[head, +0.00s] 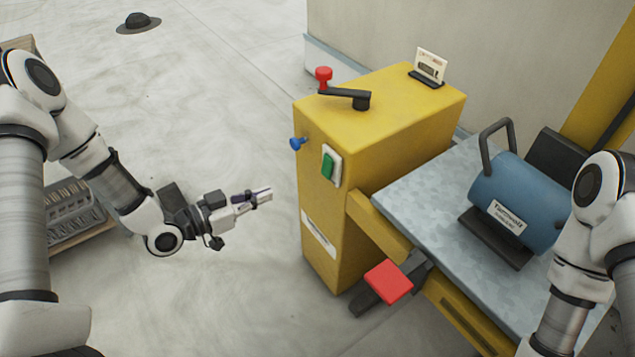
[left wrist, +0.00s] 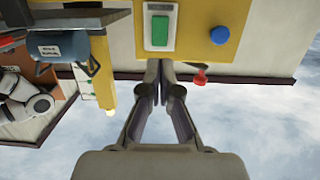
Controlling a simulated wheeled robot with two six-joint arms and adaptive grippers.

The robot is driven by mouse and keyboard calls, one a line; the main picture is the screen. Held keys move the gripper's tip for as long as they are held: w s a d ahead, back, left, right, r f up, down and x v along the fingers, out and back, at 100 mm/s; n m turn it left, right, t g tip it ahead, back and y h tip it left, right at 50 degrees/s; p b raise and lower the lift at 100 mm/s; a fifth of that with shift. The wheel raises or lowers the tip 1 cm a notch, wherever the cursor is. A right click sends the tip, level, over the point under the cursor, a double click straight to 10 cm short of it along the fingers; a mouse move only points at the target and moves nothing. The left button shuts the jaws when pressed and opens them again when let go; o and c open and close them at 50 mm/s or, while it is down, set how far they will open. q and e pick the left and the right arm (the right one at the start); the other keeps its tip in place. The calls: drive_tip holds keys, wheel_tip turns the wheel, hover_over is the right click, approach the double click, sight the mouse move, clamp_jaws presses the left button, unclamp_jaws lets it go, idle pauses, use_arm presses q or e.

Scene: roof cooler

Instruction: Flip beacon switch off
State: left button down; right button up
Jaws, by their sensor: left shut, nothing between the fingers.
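A green rocker switch (head: 329,166) on a white plate is on the side of a yellow cabinet (head: 334,225); it also shows in the left wrist view (left wrist: 159,31). No label on it is readable and no beacon is seen. A blue knob (head: 298,143) is beside it on the cabinet, also visible in the left wrist view (left wrist: 220,35). My left gripper (head: 265,194) is shut and empty, left of the cabinet and apart from it in the head view. In the left wrist view its fingertips (left wrist: 159,67) point toward the cabinet just below the green switch. My right gripper is out of view.
A red-knobbed crank (head: 344,96) and a small card (head: 430,65) are on the cabinet top. A red pad (head: 388,281) juts out near its base. A blue cylindrical device (head: 519,199) stands on the grey table (head: 425,190). The floor left of the cabinet is mostly clear.

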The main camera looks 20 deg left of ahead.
use_arm(q)
drive_tip(key=b, duration=0.3)
approach(325, 173)
drive_tip(key=x, duration=0.6)
drive_tip(key=shift+w+d, duration=0.15)
drive_tip(key=shift+w, duration=0.1)
drive_tip(key=shift+w+d, duration=0.2)
drive_tip(key=shift+w, duration=0.05)
drive_tip(key=shift+f, duration=0.1)
